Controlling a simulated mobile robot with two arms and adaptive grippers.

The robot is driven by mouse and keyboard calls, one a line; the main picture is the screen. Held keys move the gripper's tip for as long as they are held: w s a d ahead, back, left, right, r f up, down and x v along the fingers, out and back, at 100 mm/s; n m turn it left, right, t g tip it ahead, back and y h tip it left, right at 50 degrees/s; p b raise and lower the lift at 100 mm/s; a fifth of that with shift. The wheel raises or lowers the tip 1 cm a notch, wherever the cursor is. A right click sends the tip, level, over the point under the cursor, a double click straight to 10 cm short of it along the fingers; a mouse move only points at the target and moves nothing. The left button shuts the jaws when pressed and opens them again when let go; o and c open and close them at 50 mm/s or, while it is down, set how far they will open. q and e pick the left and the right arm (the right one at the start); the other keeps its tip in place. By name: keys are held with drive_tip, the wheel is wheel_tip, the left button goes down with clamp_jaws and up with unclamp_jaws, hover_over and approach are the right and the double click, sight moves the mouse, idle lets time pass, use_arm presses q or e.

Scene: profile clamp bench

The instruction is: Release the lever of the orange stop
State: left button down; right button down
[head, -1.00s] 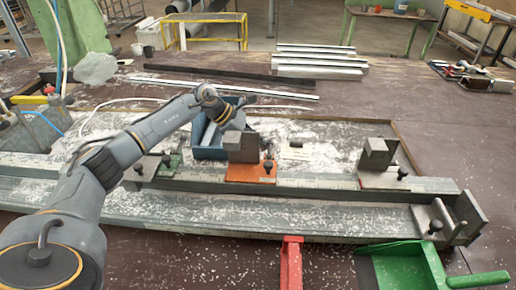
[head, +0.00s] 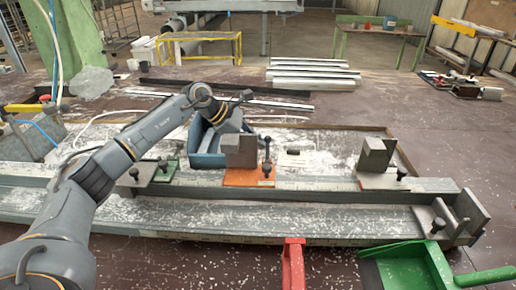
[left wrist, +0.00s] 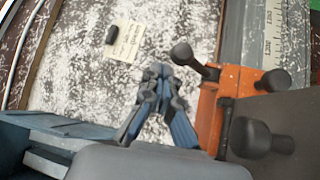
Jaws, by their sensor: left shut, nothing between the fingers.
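The orange stop (head: 247,178) sits on the rail in the middle of the head view, a grey block (head: 239,150) on its orange base. Its lever (head: 267,154), dark with a round knob on top, stands about upright at the right of the block. In the left wrist view, the stop's orange base (left wrist: 207,118) and dark knobs are at the right. My right gripper is out of view.
A blue bin (head: 207,158) stands behind the rail, left of the stop. A green stop (head: 166,170) and a grey end stop (head: 374,157) flank it. A pale tag (head: 292,156) lies behind the rail. A green dustpan (head: 410,268) and a red object (head: 293,266) are in front.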

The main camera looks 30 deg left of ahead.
use_arm(q)
drive_tip(key=shift+s+d+r, duration=0.15)
drive_tip(key=shift+s+r, duration=0.15)
drive_tip(key=shift+r, duration=0.15)
drive_tip(key=shift+b, duration=0.35)
